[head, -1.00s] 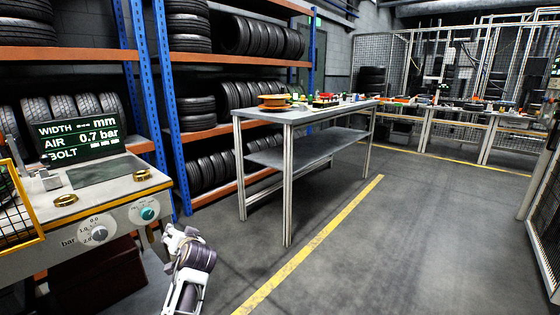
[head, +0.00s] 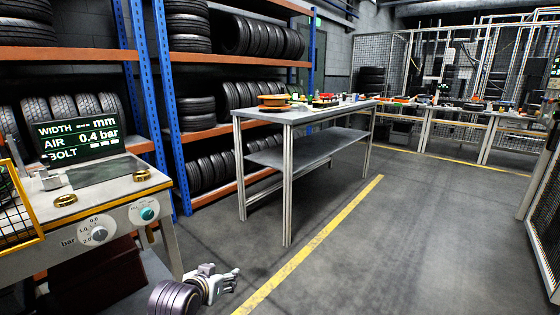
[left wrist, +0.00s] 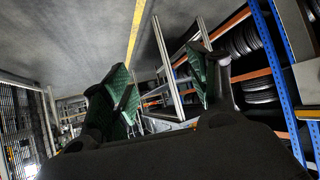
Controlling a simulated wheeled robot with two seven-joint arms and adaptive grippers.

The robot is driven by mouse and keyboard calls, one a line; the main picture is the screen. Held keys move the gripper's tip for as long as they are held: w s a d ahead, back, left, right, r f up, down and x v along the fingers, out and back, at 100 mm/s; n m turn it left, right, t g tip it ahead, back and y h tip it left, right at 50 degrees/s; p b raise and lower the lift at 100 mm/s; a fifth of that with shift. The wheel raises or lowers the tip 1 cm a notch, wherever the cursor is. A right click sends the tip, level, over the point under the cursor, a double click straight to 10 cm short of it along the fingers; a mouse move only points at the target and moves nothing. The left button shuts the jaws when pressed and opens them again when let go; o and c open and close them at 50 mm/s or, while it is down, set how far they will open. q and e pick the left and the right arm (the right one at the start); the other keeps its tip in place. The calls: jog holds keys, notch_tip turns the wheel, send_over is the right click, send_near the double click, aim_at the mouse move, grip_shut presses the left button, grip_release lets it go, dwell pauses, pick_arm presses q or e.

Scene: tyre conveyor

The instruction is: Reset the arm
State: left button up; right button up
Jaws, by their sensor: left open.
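My left arm (head: 200,288) shows at the bottom of the head view, low beside the right end of the control console (head: 80,215). Its pale jointed end points right over the floor, apart from the console. In the left wrist view my left gripper (left wrist: 165,88) is open, its two green-padded fingers spread with nothing between them. My right gripper is not in view. The console has a grey knob (head: 99,234), a teal knob (head: 147,213) and a display (head: 78,140) reading AIR 0.4 bar.
A grey workbench (head: 262,119) with small parts stands ahead. Blue and orange racks (head: 163,110) with tyres line the left. A yellow line (head: 320,238) crosses clear floor. Mesh fencing (head: 540,215) stands at the right; more benches (head: 470,112) stand at the back.

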pick_arm(q)
jog(key=s+d+f+g+h, duration=0.15)
jog(key=s+f+g, duration=0.45)
jog(key=s+f, duration=1.7)
jog(key=s+a+f+g+y+p, duration=0.2)
jog(key=s+a+f+p, duration=0.4)
jog(key=p, duration=1.5)
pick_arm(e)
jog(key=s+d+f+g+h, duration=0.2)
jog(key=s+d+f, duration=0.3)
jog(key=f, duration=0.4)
pick_arm(q)
jog(key=s+a+r+p, duration=0.1)
jog(key=s+a+p, duration=0.1)
jog(key=s+p, duration=0.8)
jog(key=s+a+r+g+y+p, duration=0.1)
jog(key=s+a+p, duration=0.2)
jog(key=s+p, duration=0.7)
jog(key=shift+s+g, duration=0.3)
jog(key=shift+s, duration=0.05)
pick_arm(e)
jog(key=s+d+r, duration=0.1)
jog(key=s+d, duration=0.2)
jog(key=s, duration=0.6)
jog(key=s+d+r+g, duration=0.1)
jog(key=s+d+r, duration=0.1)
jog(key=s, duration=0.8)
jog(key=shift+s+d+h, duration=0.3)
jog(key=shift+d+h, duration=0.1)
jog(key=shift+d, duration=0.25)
